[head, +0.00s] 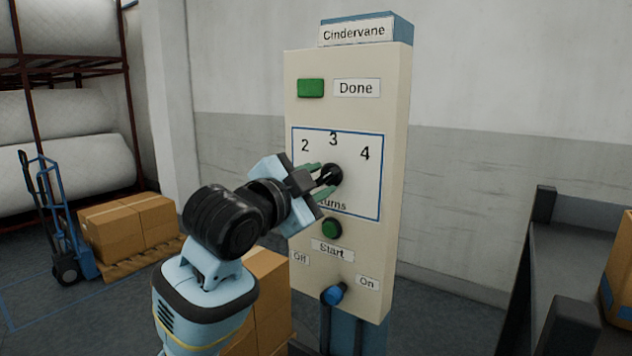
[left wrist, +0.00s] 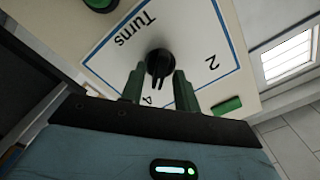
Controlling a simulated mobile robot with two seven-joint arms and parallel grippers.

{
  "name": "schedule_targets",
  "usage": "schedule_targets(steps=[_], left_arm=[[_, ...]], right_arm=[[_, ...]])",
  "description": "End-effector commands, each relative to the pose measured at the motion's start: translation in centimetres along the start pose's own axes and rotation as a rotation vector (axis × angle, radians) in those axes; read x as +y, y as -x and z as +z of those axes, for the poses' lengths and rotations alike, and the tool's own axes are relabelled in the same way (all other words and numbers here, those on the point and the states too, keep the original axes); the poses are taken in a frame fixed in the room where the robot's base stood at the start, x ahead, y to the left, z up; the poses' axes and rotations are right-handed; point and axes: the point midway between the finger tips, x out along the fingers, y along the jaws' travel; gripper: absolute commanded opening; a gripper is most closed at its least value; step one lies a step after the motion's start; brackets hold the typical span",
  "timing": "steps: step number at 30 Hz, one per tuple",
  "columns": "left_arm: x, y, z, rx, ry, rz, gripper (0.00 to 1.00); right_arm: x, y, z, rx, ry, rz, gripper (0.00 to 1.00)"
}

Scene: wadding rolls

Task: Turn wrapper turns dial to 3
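The wrapper turns dial (head: 333,174) is a round black knob on a cream panel, inside a blue-outlined square marked 2, 3 and 4. My left gripper (head: 321,183) is in front of it, its two green fingers spread to either side of the knob. In the left wrist view, the dial (left wrist: 159,62) lies just beyond and between the fingertips (left wrist: 158,80), with gaps beside its narrow grip. That grip seems to lie toward the 4, but the exact setting is hard to tell. The 3 is hidden in the left wrist view. My right gripper is out of view.
The panel also has a green Done light (head: 310,88), a green Start button (head: 331,228) below the dial, and a blue Off/On switch (head: 334,293). Cardboard boxes (head: 268,290) stand behind my arm. A dark bench (head: 575,260) is at the right.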

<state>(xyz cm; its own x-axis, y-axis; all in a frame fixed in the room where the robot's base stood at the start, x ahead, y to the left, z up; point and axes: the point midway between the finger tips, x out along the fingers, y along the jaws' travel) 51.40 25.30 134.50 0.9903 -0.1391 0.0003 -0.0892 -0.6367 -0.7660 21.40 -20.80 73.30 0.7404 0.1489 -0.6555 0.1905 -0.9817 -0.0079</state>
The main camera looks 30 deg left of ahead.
Motion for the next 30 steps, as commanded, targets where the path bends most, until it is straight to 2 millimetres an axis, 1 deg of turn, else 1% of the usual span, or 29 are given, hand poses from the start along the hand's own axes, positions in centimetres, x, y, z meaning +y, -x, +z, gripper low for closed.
schedule_targets(steps=[1, 6, 7, 14, 19, 23, 30], left_arm=[[-0.01, 0.01, 0.0, 0.0, 0.0, 0.0, 0.24], [-0.01, 0.02, 0.01, 0.0, 0.0, 0.0, 0.02], [-0.01, 0.02, 0.01, 0.0, 0.0, 0.0, 0.0], [0.0, 0.03, 0.02, -0.001, 0.007, 0.0, 0.0], [0.0, 0.03, 0.02, -0.001, 0.052, 0.0, 0.0], [0.01, 0.03, 0.03, -0.001, 0.122, 0.0, 0.0], [0.05, 0.02, 0.03, -0.001, 0.32, 0.001, 0.0]], right_arm=[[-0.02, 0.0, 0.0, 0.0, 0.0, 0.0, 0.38], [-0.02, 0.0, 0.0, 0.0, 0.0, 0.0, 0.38], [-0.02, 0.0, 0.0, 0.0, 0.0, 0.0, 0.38], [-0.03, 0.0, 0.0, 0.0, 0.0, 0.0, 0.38], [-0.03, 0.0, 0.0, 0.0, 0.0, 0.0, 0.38], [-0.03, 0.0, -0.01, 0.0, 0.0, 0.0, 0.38], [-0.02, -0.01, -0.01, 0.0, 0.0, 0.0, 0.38]])
